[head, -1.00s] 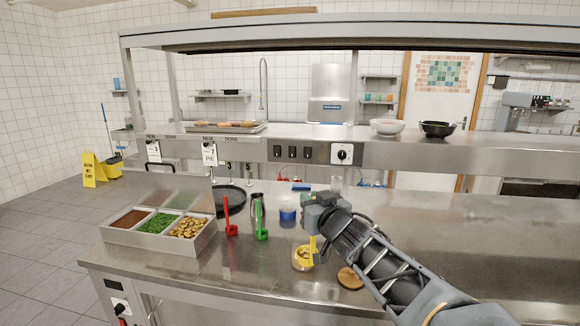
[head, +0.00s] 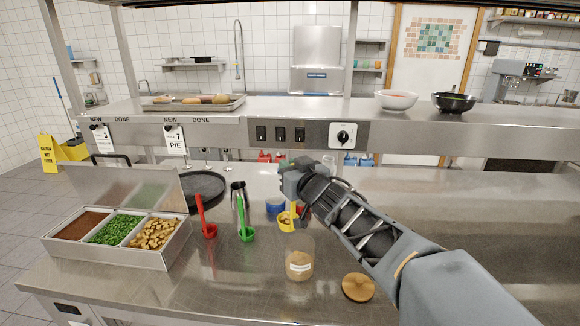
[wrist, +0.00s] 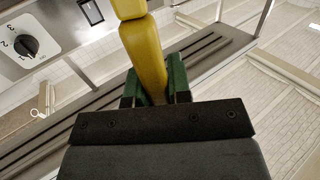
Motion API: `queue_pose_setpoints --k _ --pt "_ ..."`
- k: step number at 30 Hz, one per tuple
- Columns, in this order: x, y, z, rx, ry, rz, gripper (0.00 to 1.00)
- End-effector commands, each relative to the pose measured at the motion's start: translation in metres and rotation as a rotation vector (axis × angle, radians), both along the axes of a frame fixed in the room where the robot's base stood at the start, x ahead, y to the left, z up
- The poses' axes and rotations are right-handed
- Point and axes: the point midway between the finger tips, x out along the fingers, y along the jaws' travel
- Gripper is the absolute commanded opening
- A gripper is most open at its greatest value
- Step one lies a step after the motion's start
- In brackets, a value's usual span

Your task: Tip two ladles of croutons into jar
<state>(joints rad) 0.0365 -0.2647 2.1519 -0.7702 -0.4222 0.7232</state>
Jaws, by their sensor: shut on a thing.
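My gripper (head: 294,186) is shut on the handle of the yellow ladle (head: 286,219). The handle also shows between the green finger pads in the wrist view (wrist: 147,62). The ladle's bowl hangs low and looks to hold some brownish bits, too small to be sure. The clear glass jar (head: 299,264) with a white label stands open on the counter, just in front of the ladle. Something tan shows low in the jar; how much is unclear. The croutons (head: 155,235) lie in the right compartment of the steel topping container (head: 108,256).
A round wooden lid (head: 358,287) lies right of the jar. A red ladle (head: 209,230) and a green ladle (head: 246,232) stand to the left, near a metal jug (head: 238,196) and a dark pan (head: 206,188). A shelf (head: 420,126) runs above the counter. Counter at right is clear.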

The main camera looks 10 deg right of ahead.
Motion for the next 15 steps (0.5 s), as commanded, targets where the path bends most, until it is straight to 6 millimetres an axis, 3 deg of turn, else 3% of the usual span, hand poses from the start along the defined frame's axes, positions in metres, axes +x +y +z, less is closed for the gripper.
queue_pose_setpoints --k 11,15 --pt "0.000 -0.001 -0.038 -0.001 -0.001 -0.003 0.00" --pt "0.005 -0.018 -0.032 0.078 0.023 -0.007 0.00"
